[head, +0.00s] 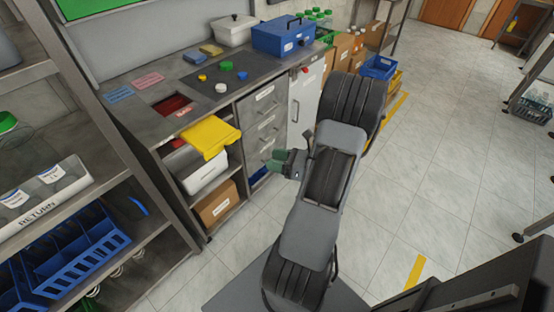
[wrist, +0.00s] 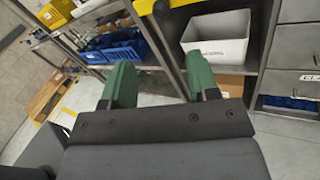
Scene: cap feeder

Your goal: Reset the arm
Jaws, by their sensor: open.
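My gripper (head: 281,161) is at the end of my folded arm, in front of the workbench drawers in the head view. In the wrist view its two green fingers (wrist: 158,88) stand apart with nothing between them. The gripper is open and empty and touches nothing that I can see. The workbench (head: 135,117) is behind it, with green and yellow caps (head: 225,66) lying on a dark mat on its top.
A yellow chute (head: 211,137) juts out over a white bin (head: 196,170) in the bench. A metal shelf (head: 133,143) with blue crates and a RETURN tray stands at the left. A blue toolbox (head: 283,35) sits on the bench.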

